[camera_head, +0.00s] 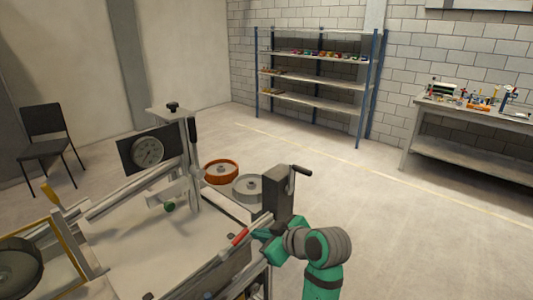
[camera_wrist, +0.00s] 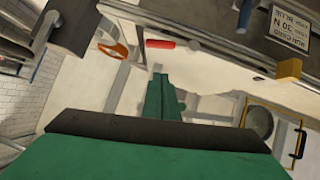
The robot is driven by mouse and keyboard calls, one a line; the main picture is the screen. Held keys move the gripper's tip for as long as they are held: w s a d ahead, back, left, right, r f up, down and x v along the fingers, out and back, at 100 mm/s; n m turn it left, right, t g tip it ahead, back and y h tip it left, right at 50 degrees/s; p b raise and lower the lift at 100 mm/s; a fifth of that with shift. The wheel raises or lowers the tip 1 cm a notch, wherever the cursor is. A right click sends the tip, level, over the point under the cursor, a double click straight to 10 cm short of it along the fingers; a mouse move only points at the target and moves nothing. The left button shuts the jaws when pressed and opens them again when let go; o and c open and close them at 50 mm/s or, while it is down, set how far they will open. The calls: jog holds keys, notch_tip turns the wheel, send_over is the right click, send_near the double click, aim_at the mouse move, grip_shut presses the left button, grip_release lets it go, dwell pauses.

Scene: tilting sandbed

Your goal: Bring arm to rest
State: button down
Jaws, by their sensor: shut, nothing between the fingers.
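My green and grey arm rises at the lower right of the head view, bent over beside the bench's right corner. My gripper (camera_wrist: 162,85) shows in the wrist view as green fingers close together, shut and empty. In the head view the end of my arm is close to the dark crank housing (camera_head: 280,203), partly hidden by it and by my wrist. The sandbed bench (camera_head: 145,250) fills the lower left of the head view. A red handle grip (camera_head: 237,237) lies along its right side and also shows in the wrist view (camera_wrist: 160,43), apart from my fingers.
A dial gauge (camera_head: 148,151), an orange wheel (camera_head: 221,171) and a grey wheel (camera_head: 247,187) stand at the bench's far side. A black chair (camera_head: 43,135) is left, shelves (camera_head: 315,82) are behind, and a workbench (camera_head: 470,118) is right. The floor between is clear.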

jog(key=s+f+m+t+h, duration=0.2)
jog(key=s+f+m, duration=0.2)
jog(key=f, duration=0.6)
jog(key=s+f+m+t+h, duration=0.1)
jog(key=s+f+m, duration=0.3)
jog(key=f, duration=0.7)
jog(key=s+d+f+m+t+h, duration=0.1)
jog(key=s+f+h, duration=0.15)
jog(key=s, duration=0.45)
jog(key=s+d+f+m+t+h, duration=0.1)
jog(key=s+f, duration=0.3)
jog(key=s, duration=0.3)
jog(key=s+r+t, duration=0.1)
jog(key=s+r, duration=0.3)
jog(key=s, duration=0.7)
jog(key=s+r+m+h, duration=0.1)
jog(key=s+r, duration=0.2)
jog(key=s, duration=0.9)
jog(key=shift+s+d+r+t, duration=0.3)
jog(key=shift+d+r+t, duration=0.05)
jog(key=shift+t, duration=0.05)
jog(key=shift+a, duration=0.1)
